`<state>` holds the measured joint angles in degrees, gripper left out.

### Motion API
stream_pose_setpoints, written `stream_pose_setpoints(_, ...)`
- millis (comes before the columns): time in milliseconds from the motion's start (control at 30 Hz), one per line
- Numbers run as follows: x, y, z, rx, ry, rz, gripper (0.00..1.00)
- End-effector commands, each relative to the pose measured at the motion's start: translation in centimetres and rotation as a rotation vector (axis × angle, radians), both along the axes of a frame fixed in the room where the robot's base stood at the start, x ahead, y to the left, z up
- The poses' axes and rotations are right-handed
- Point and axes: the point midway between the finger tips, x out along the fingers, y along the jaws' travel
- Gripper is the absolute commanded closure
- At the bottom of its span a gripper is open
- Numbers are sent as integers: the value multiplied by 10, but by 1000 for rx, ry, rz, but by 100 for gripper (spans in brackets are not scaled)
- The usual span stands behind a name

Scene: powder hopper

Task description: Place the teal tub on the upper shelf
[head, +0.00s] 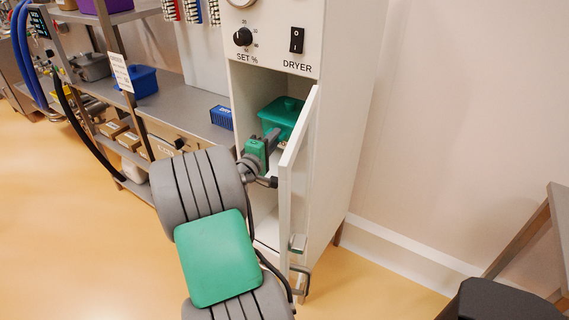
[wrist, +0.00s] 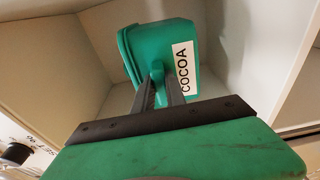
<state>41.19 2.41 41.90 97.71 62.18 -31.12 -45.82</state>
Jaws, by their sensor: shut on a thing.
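The teal tub (head: 281,117), lidded, is inside the upper part of the open dryer cabinet (head: 272,74). In the wrist view the tub (wrist: 168,45) carries a white COCOA label and looks tilted in the picture. My gripper (head: 272,137) reaches in through the doorway. Its two fingers (wrist: 160,85) are shut on a small teal grip on the tub's near side. The upper shelf (head: 282,145) of the dryer shows only in part below the tub; my gripper and the door hide much of it. I cannot tell whether the tub touches the shelf.
The dryer's white door (head: 294,185) stands open, close to the right of my arm. A lower compartment (head: 266,222) is below. On the left a grey rack (head: 190,105) holds a blue tub (head: 143,81) and a blue box (head: 221,117). Open floor lies in front.

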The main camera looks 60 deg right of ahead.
Motion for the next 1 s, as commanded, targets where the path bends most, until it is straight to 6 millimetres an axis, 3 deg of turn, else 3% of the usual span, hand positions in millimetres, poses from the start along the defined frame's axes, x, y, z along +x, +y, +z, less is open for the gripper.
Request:
stream_pose_setpoints(100,-15,-26,6,-4,-2,-37,100)
stream_pose_setpoints(200,-22,-36,6,-2,0,-51,100)
stream_pose_setpoints(400,-22,-37,-35,2,5,-52,100)
stream_pose_setpoints(733,-21,-36,-86,1,3,-50,100)
stream_pose_setpoints(1000,-21,-36,-92,-2,-1,-50,100)
